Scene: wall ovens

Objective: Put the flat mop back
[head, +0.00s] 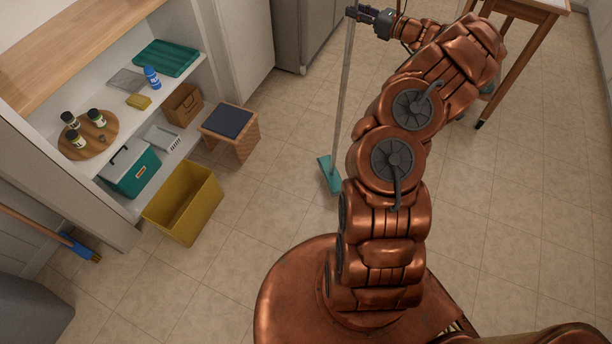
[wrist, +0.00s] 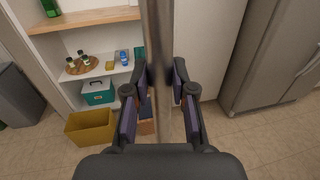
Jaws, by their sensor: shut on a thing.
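The flat mop (head: 344,95) has a long grey pole and a teal flat head (head: 329,175). It stands nearly upright in the head view, its head at floor level on the tiles. My gripper (head: 367,14) is shut around the upper part of the pole. In the wrist view the pole (wrist: 157,40) runs between the two fingers of my gripper (wrist: 162,90). The mop head is hidden in the wrist view.
An open shelf unit (head: 190,85) stands at the left, with a yellow bin (head: 184,203) and a small stool (head: 229,130) before it. A broom (head: 76,246) leans at far left. A wooden table (head: 510,50) stands at upper right. Floor between is clear.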

